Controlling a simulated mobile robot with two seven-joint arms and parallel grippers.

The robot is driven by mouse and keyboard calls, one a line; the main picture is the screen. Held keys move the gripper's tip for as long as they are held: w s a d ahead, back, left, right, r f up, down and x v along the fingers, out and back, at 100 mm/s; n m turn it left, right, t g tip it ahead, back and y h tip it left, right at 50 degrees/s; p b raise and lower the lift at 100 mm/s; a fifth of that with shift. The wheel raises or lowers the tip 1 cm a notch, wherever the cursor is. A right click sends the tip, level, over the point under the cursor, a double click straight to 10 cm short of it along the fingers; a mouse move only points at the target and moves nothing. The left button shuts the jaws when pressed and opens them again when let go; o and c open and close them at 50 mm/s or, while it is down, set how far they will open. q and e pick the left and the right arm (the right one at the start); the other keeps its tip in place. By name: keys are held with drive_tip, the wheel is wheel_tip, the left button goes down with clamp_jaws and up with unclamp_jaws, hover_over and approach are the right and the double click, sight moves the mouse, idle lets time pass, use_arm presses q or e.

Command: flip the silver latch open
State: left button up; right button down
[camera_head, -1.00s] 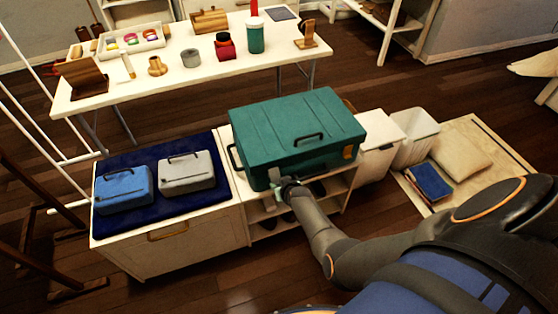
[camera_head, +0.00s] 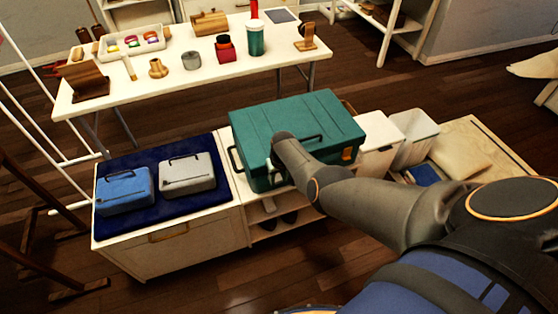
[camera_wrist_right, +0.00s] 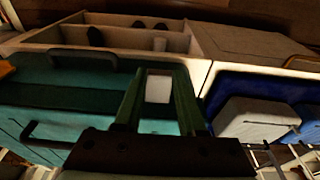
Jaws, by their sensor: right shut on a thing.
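The teal case (camera_head: 250,130) lies on the white shelf unit, with black handles on its lid and sides. In the right wrist view the case (camera_wrist_right: 60,95) fills the left and middle. The silver latch (camera_wrist_right: 158,88) shows there as a pale grey block at the case's front edge. My right gripper (camera_wrist_right: 158,75) is over that edge, its two greenish fingers on either side of the latch and shut on it. My left gripper is not in view.
An orange latch (camera_head: 348,154) is at the case's right front. A blue case (camera_head: 124,188) and a grey case (camera_head: 187,175) lie on a dark blue mat (camera_head: 146,222) to the left. A white table (camera_head: 130,95) with small items stands behind. White bins (camera_head: 415,140) stand to the right.

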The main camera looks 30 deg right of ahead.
idle(0.4)
drive_tip(key=shift+c, duration=2.4)
unclamp_jaws()
wheel_tip(320, 180, up, 12)
drive_tip(key=s+p, duration=0.2)
drive_tip(key=p, duration=0.5)
drive_tip(key=shift+a+r, duration=0.2)
drive_tip(key=shift+a, duration=0.05)
